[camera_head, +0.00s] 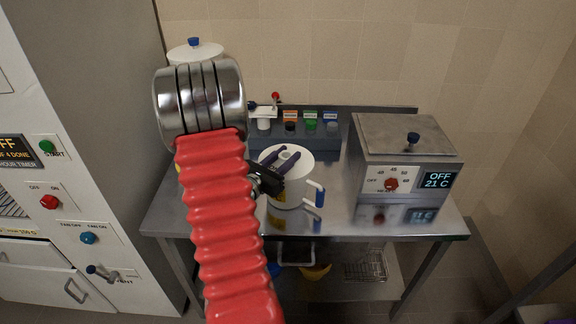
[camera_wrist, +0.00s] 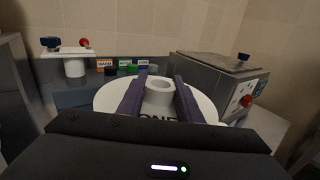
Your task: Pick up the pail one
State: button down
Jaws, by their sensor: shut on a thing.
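The pail (camera_head: 295,189) is a white round vessel with a flat lid, a ring-shaped knob, a blue-gripped side handle and a yellow label. It stands upright on the steel table, or very close to its surface. In the wrist view the white lid (camera_wrist: 205,104) carries partly hidden lettering that seems to end in "ONE". My gripper (camera_head: 284,159) reaches the lid from the left, its two dark purple fingers on either side of the knob. In the wrist view my gripper (camera_wrist: 160,92) is shut on the ring-shaped knob (camera_wrist: 159,94).
A steel box with a dial and an "OFF 21 C" display (camera_head: 405,157) stands to the right on the steel table (camera_head: 335,222). A rack with coloured caps (camera_head: 330,140) stands behind. Another white vessel with a blue knob (camera_head: 196,52) is behind my arm. A cabinet (camera_head: 75,150) is at left.

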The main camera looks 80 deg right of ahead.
notch_tip(320, 180, up, 10)
dwell(0.6)
jog(key=shift+f, duration=0.15)
dwell(0.3)
